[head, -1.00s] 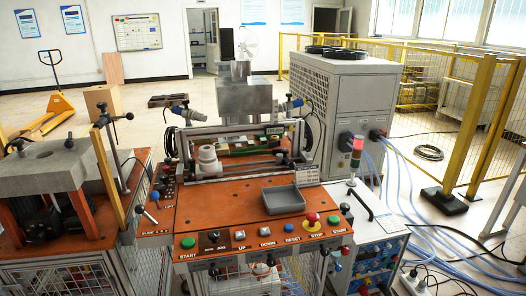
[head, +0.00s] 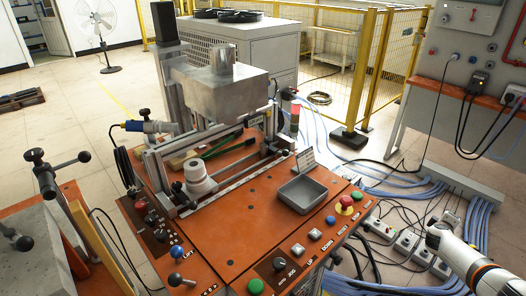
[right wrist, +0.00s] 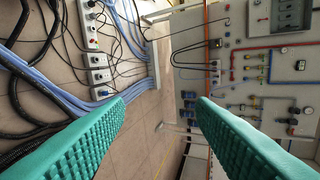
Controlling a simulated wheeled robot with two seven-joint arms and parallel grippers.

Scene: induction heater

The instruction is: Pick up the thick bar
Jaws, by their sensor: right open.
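I cannot single out the thick bar with certainty. A dark green bar (head: 222,146) lies inside the metal frame of the orange-topped heater machine (head: 235,240), behind a white stepped cylinder (head: 198,176). In the right wrist view my right gripper (right wrist: 160,108) is open, with two teal ribbed fingers apart and nothing between them. It faces the floor cables and a wall panel, away from the machine. In the head view only a white part of my right arm shows at the lower right. My left gripper is not in view.
A grey empty tray (head: 308,192) sits on the machine's top, near the push buttons and a red emergency knob (head: 345,203). Cables and power strips (head: 405,242) cover the floor to the right. A yellow fence (head: 375,70) stands behind.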

